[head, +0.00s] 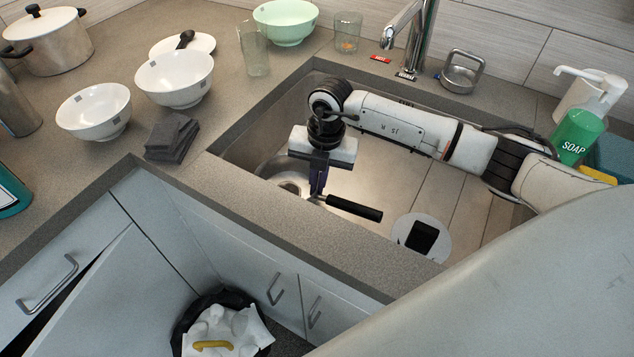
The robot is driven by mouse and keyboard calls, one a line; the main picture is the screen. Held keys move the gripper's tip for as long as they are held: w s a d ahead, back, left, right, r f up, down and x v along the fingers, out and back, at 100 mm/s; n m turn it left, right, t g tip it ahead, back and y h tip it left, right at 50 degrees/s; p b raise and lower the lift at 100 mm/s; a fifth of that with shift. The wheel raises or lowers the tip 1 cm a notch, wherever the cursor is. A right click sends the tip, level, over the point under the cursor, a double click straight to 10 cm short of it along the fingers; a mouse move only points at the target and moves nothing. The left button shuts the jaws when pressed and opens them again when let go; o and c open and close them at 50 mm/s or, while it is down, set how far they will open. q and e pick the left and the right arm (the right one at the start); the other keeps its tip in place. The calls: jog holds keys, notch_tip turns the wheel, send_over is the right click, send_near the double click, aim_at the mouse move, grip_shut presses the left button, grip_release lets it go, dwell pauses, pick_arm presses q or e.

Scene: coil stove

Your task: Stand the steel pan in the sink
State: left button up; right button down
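The steel pan (283,174) is inside the sink (390,268), at its left end, partly hidden by the near rim and my gripper. Its black handle (355,208) points right and toward the front. My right gripper (316,192) points down into the sink, with its fingertips at the steel neck of the handle. The fingers show nearly edge-on, so I cannot tell whether they are closed on it. The contact under the pan is hidden. My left gripper is out of view.
A white disc (408,228) with a black item lies in the sink's right part. The faucet (417,45) stands behind. Soap (578,135) is at right; bowls (175,78), a glass (253,50) and a dark cloth (172,138) are at left. An open bin (222,325) is below.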

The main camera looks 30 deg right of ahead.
jog(key=shift+w, duration=0.1)
jog(key=c, duration=2.5)
grip_release()
jog(key=shift+f, duration=0.15)
jog(key=o, duration=0.5)
jog(key=shift+r, duration=0.2)
jog(key=r, duration=0.8)
jog(key=s+d+r, duration=0.1)
jog(key=r, duration=0.3)
jog(key=shift+b, duration=0.4)
